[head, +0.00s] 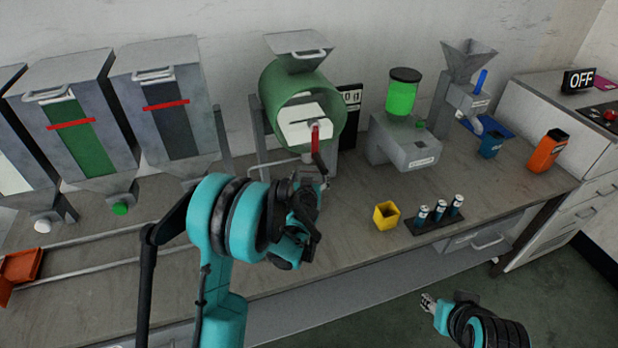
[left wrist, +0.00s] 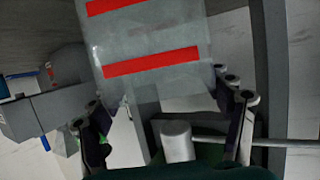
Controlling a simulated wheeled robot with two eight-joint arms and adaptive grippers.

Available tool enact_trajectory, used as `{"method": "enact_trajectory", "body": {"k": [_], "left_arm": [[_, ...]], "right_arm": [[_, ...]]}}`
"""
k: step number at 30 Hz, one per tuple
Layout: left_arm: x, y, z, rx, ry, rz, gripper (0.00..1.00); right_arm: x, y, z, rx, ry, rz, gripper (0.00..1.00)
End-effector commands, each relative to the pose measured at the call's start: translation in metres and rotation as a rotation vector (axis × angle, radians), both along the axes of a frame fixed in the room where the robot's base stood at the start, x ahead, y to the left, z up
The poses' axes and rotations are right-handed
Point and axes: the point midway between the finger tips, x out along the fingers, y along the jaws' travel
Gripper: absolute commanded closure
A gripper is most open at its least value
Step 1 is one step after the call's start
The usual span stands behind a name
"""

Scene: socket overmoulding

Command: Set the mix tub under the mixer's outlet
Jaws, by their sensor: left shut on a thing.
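The mixer (head: 268,90) stands at the back middle of the bench, with a green drum and a red-handled lever (head: 315,142) at its front. My left gripper (head: 308,190) is in front of and below the drum. In the left wrist view, my left gripper (left wrist: 165,108) is shut on a pale, translucent tub (left wrist: 150,38) with red bands, which I take as the mix tub. In the head view my arm and gripper hide the tub. The mixer's outlet is not clear, so I cannot tell how the tub lines up with it. My right gripper (head: 428,302) is low at the right, off the bench's front edge.
Grey hoppers (head: 75,110) stand left of the mixer. To its right are a machine with a green jar (head: 401,95), a yellow cup (head: 386,215), a black rack (head: 434,222) of small vials and an orange container (head: 547,152). Bare bench (head: 350,240) lies right of my left gripper.

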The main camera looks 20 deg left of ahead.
Motion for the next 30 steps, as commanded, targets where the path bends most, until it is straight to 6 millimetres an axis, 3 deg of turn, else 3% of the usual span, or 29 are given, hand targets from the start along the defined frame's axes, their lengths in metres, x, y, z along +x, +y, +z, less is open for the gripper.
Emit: {"method": "enact_trajectory", "body": {"k": [1, 2, 3, 17, 30], "left_arm": [[0.000, 0.000, -0.003, 0.000, 0.000, 0.000, 0.73], [0.000, 0.000, -0.002, 0.000, 0.000, 0.000, 0.14], [0.000, 0.000, -0.002, 0.000, 0.000, 0.000, 0.03], [-0.001, 0.000, 0.004, 0.000, 0.000, 0.000, 0.01], [-0.083, -0.017, 0.034, 0.001, 0.000, -0.001, 0.01]], "right_arm": [[0.000, 0.000, -0.003, 0.000, 0.000, 0.000, 0.60], [0.000, 0.000, -0.002, 0.000, 0.000, 0.000, 0.60], [0.000, 0.000, -0.002, 0.000, 0.000, 0.000, 0.60], [0.000, 0.000, 0.003, 0.000, 0.000, 0.000, 0.60], [0.000, 0.000, 0.021, 0.000, 0.000, 0.000, 0.60]]}}
